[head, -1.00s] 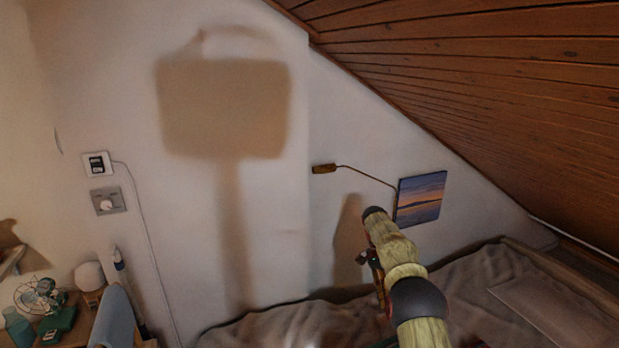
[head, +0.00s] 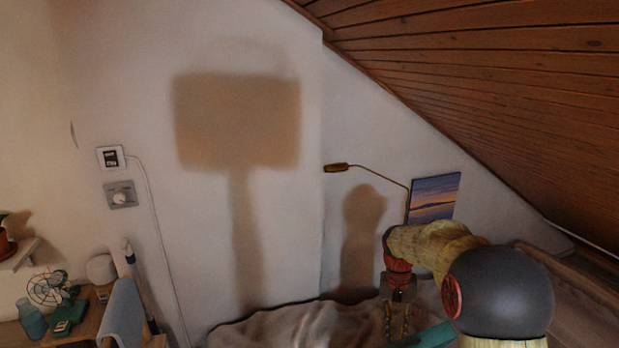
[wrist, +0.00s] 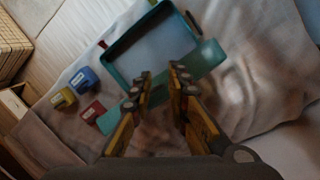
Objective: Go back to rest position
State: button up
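My gripper (head: 397,325) points down over the bed, its wrist joint bent beside my arm. In the wrist view my gripper (wrist: 161,76) has its two fingers apart, with nothing between them. Beyond the fingertips a teal box with a pale inside (wrist: 117,53) lies on the bed cover. A flat teal panel (wrist: 205,58) lies along its near side, partly hidden by the fingers. A teal edge (head: 437,335) shows beside my gripper in the head view.
A blue block (wrist: 84,80), a yellow block (wrist: 68,96) and a red block (wrist: 93,112) lie left of the box. A wall lamp (head: 340,167) and a sunset picture (head: 434,198) are behind my arm, under the sloping wood ceiling (head: 480,70).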

jog(key=s+a+r+n+t+b, duration=0.1)
jog(key=s+r+t+b, duration=0.1)
jog(key=s, duration=0.8)
jog(key=s+a+r+n+t+b, duration=0.1)
jog(key=s+a+r+t+b, duration=0.1)
jog(key=s, duration=0.9)
jog(key=s+a+r+n+t+b, duration=0.1)
jog(key=s+r+t+b, duration=0.2)
jog(key=s, duration=0.8)
jog(key=shift+a+r+y+b, duration=0.3)
jog(key=shift+a+r, duration=0.1)
jog(key=shift+r, duration=0.75)
